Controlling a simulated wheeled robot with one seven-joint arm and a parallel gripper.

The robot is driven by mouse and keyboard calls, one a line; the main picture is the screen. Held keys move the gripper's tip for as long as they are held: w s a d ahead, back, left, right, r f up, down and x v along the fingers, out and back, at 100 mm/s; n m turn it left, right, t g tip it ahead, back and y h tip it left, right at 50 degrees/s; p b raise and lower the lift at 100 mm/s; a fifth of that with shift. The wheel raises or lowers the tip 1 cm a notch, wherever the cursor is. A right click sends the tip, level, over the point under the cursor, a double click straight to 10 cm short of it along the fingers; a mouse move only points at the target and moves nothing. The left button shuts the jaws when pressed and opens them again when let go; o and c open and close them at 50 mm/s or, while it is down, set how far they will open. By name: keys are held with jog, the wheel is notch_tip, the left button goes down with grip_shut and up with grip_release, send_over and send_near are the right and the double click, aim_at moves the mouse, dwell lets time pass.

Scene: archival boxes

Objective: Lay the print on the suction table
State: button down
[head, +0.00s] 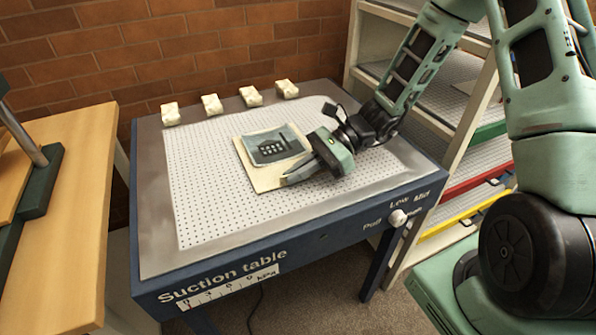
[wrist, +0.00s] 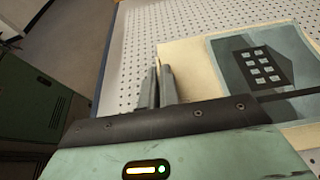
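The print (head: 272,146) is a blue-grey picture of a dark building on a cream mount (head: 262,180). It appears to lie flat on the perforated top of the suction table (head: 205,215), right of the middle. My gripper (head: 298,178) is low at the mount's near right edge. In the wrist view, the two grey fingers (wrist: 160,88) are close together along the mount's edge (wrist: 185,55), with the picture (wrist: 262,68) to their right. I cannot tell whether the mount's edge is between them, or whether the side by my gripper touches the table.
Several cream blocks (head: 211,104) stand along the table's back edge. A white knob (head: 398,218) is on its blue front, by the words Low and Mid. A shelf rack (head: 470,150) stands close on the right, and a wooden bench (head: 70,215) on the left.

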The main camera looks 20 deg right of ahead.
jog(key=shift+f, duration=0.15)
jog(key=c, duration=1.6)
grip_release()
jog(key=shift+c, duration=0.2)
